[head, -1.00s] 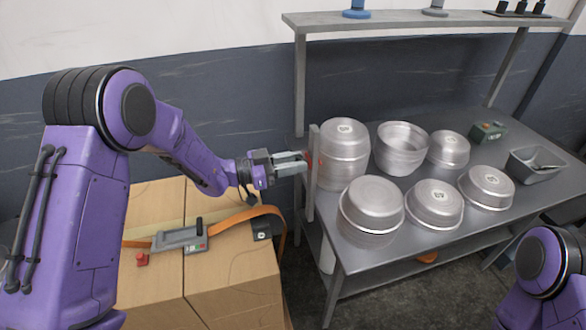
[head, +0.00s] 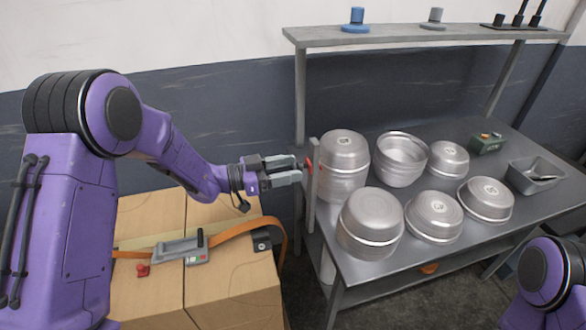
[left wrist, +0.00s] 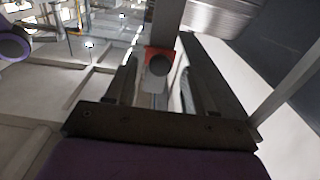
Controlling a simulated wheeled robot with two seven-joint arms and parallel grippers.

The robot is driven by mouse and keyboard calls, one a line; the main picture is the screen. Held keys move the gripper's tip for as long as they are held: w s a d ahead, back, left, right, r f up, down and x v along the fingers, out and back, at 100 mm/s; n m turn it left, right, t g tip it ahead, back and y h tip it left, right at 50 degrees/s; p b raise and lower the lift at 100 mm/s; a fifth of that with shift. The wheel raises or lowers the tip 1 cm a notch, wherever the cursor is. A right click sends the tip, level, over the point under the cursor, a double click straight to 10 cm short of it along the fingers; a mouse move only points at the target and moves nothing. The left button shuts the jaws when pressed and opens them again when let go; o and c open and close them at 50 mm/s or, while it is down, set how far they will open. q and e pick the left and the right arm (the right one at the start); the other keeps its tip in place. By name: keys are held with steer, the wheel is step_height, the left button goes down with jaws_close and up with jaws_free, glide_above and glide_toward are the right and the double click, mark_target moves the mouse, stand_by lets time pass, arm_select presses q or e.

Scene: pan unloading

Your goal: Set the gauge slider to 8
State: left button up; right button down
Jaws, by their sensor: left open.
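The gauge is a thin grey upright post (head: 313,212) at the left end of the metal table. Its red slider (head: 309,166) sits on the upper part of the post; no scale numbers can be read. My left gripper (head: 300,169) is open, with its fingertips just left of the post at the slider's height. In the left wrist view the red slider (left wrist: 158,57), with a dark round face, shows between the two spread fingers. I cannot tell whether either finger touches it. My right gripper is out of view.
Upturned metal pans (head: 370,222) stand close to the right of the post. A green box (head: 487,143) and a grey tray (head: 535,176) are farther right. Cardboard boxes (head: 230,285) with an orange strap (head: 235,228) stand below my left arm. A shelf (head: 420,36) runs above the table.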

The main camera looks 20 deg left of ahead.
arm_select(q)
steer(key=b+v, duration=0.1)
steer(key=v, duration=0.8)
steer(key=shift+b, duration=0.4)
